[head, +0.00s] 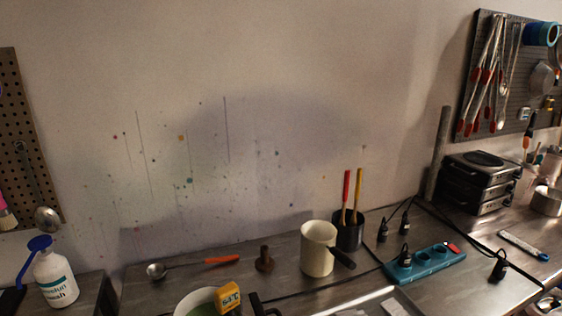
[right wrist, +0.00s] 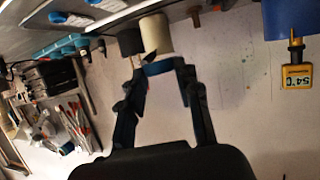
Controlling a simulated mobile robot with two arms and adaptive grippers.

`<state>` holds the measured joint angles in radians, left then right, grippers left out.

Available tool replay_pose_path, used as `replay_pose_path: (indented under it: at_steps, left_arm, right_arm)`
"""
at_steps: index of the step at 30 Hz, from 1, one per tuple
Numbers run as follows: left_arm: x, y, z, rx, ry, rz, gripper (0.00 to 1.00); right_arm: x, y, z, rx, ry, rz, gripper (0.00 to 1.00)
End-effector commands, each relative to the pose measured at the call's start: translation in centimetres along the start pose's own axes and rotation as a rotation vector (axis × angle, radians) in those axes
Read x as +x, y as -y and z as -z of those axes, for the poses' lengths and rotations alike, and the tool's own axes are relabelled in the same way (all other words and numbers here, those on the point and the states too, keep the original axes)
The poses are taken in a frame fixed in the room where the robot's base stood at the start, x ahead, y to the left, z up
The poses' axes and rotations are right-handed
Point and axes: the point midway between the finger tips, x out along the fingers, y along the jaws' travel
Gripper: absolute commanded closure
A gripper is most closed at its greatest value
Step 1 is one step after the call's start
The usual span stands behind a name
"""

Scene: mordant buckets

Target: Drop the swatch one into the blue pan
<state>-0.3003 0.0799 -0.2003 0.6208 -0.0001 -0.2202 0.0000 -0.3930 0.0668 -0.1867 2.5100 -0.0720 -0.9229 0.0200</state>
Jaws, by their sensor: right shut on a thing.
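My right gripper (right wrist: 158,72) shows in the right wrist view, shut on a dark blue strip (right wrist: 160,67) that spans its fingertips and looks like the swatch. The wall and counter lie beyond it. The blue pan (right wrist: 290,20) is at the top right of that view, apart from the gripper, with a yellow 54°C thermometer (right wrist: 296,76) at its side. In the head view a pan with a pale rim (head: 184,301) and green liquid sits at the bottom edge, partly cut off, with the same thermometer (head: 229,296). Neither gripper shows in the head view.
A cream jug (head: 317,250) and a black cup (head: 349,232) with red- and yellow-handled tools stand right of the pan. A blue power strip (head: 425,262) and a white bottle (head: 54,278) flank the area.

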Motion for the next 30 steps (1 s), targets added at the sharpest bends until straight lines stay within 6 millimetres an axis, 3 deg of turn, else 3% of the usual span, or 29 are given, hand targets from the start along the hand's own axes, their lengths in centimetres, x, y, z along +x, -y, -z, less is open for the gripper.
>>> replay_pose_path:
  at_steps: [7,19,23,30]
  left_arm:
    - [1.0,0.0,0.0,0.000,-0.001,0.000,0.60]
    - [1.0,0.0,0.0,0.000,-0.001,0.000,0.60]
    - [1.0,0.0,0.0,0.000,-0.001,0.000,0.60]
    - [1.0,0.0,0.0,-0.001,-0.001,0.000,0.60]
  right_arm:
    - [1.5,-2.9,2.4,0.080,0.008,-0.118,0.88]
    - [1.5,-3.2,2.4,0.088,0.015,-0.131,0.88]
    - [1.1,-3.1,0.7,0.089,0.023,-0.133,0.88]
    - [-1.2,-2.3,-5.2,0.089,0.027,-0.136,0.88]
